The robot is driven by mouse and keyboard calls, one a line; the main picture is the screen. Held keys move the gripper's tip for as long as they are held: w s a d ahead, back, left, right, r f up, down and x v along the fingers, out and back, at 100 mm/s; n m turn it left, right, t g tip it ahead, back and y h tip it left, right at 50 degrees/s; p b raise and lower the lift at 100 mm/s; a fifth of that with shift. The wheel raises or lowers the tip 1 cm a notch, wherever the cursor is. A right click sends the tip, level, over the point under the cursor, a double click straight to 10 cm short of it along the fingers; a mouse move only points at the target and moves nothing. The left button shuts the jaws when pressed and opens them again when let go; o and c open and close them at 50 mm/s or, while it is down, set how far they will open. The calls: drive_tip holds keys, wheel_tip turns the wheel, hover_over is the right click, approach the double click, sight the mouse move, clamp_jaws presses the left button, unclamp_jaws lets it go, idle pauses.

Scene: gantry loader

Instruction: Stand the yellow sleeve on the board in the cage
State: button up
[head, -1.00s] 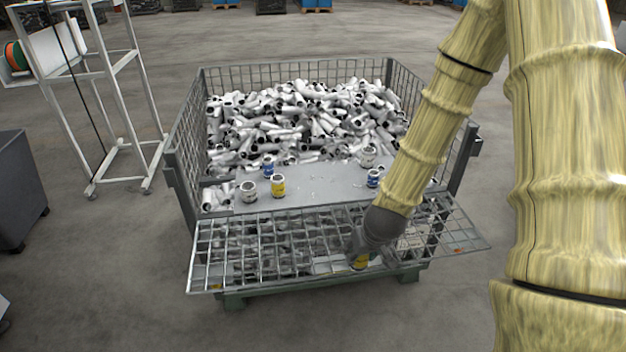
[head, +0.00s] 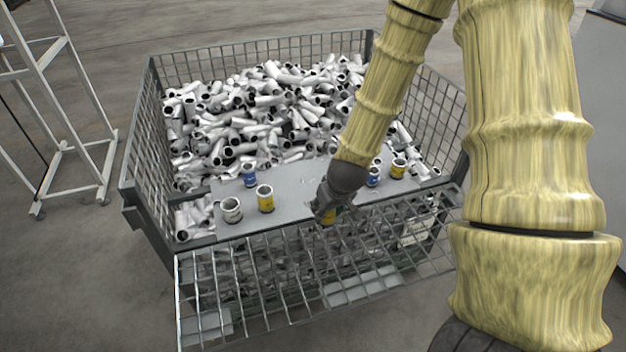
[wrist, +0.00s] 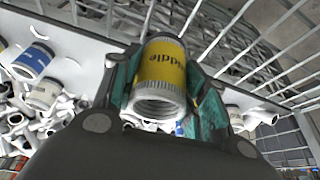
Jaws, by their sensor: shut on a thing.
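My gripper (head: 326,208) (wrist: 161,88) is shut on a yellow sleeve (head: 329,216) (wrist: 161,72), a short white threaded tube with a yellow label. In the wrist view it sits between my two greenish fingers, its threaded open end towards the camera. In the head view my gripper hides most of it. It is at the front edge of the grey board (head: 290,206) (wrist: 85,48) in the cage (head: 139,150); whether it touches the board I cannot tell.
On the board stand a white sleeve (head: 231,210), another yellow one (head: 265,199), blue ones (head: 249,176) (head: 373,177) and a yellow one (head: 398,169) at right. White pipe fittings (head: 260,110) fill the cage behind. A lowered mesh flap (head: 270,285) juts out in front.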

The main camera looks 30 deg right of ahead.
drive_tip(key=w+d, duration=0.2)
drive_tip(key=w, duration=0.2)
drive_tip(key=w+d, duration=0.2)
drive_tip(key=w, duration=0.3)
drive_tip(key=w+d+f, duration=0.1)
drive_tip(key=w+d, duration=0.1)
drive_tip(key=w, duration=0.2)
drive_tip(key=shift+w+d+f+p, duration=0.1)
drive_tip(key=shift+w+d+p, duration=0.15)
drive_tip(key=shift+p, duration=0.1)
drive_tip(key=shift+a+f, duration=0.1)
drive_tip(key=shift+f, duration=1.7)
drive_tip(key=shift+f, duration=0.1)
drive_tip(key=o, duration=1.3)
drive_tip(key=v, duration=1.2)
drive_tip(key=shift+p, duration=0.3)
drive_tip(key=shift+s, duration=0.1)
